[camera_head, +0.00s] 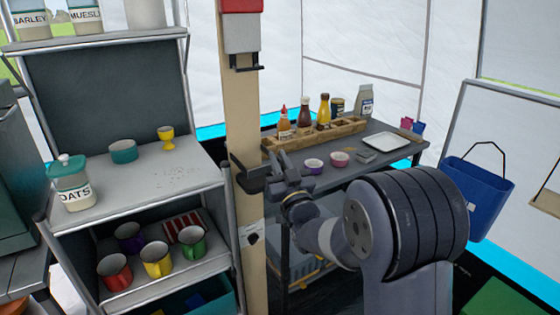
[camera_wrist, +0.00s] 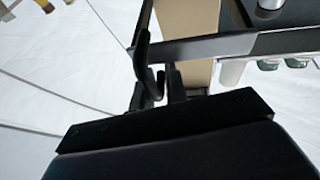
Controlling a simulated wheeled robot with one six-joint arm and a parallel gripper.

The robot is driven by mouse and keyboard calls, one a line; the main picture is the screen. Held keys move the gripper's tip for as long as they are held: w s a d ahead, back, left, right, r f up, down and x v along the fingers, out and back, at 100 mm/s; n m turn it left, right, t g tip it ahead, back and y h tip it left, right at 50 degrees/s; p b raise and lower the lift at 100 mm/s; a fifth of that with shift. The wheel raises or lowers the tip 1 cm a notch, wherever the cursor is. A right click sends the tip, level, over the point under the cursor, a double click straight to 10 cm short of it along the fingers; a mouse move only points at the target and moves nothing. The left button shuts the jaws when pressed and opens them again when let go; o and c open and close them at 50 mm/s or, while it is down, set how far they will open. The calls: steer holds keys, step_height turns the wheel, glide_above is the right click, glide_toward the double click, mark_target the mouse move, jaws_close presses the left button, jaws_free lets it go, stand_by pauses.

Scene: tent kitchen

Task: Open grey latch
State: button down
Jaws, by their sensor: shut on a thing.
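The grey latch (camera_head: 248,178) is a dark bracket on the pale wooden post, at about the height of the table top. My gripper (camera_head: 273,172) is at the right side of the latch, its fingers closed on the latch's protruding part. In the wrist view, my gripper (camera_wrist: 160,88) shows as dark fingers close together near the pale post. Dark fingers and dark latch blend there, so the exact grip is hard to make out. The contact area is partly hidden by the fingers.
The post (camera_head: 238,110) stands between a metal shelf (camera_head: 140,188) with cups and jars at left and a dark table (camera_head: 375,155) with bottles, bowls and a white tray (camera_head: 386,142). A blue bin (camera_head: 475,200) hangs at right.

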mark_target(282, 167)
steer(key=shift+s+d+m+t+h+b, duration=0.2)
steer(key=shift+m+t+h+b, duration=0.1)
steer(key=shift+h+b, duration=0.2)
steer(key=h+b, duration=0.1)
steer(key=s+m+h+b, duration=0.1)
steer(key=shift+d+f+m+t+h+b, duration=0.1)
steer(key=shift+m+t+h+b, duration=0.2)
steer(key=shift+t+h, duration=0.1)
steer(key=h, duration=0.1)
steer(key=s+m+h+b, duration=0.1)
steer(key=m+h+b, duration=0.1)
steer(key=h, duration=0.1)
steer(key=shift+s+t, duration=0.3)
steer(key=s+a+m+g+h+p, duration=0.1)
steer(key=s+a+m+g+h, duration=0.2)
steer(key=h, duration=0.9)
steer(key=shift+s+a+m, duration=0.5)
steer(key=shift+s+m, duration=1.2)
steer(key=shift+s, duration=0.45)
steer(key=c, duration=1.5)
jaws_free()
steer(key=shift+s, duration=0.1)
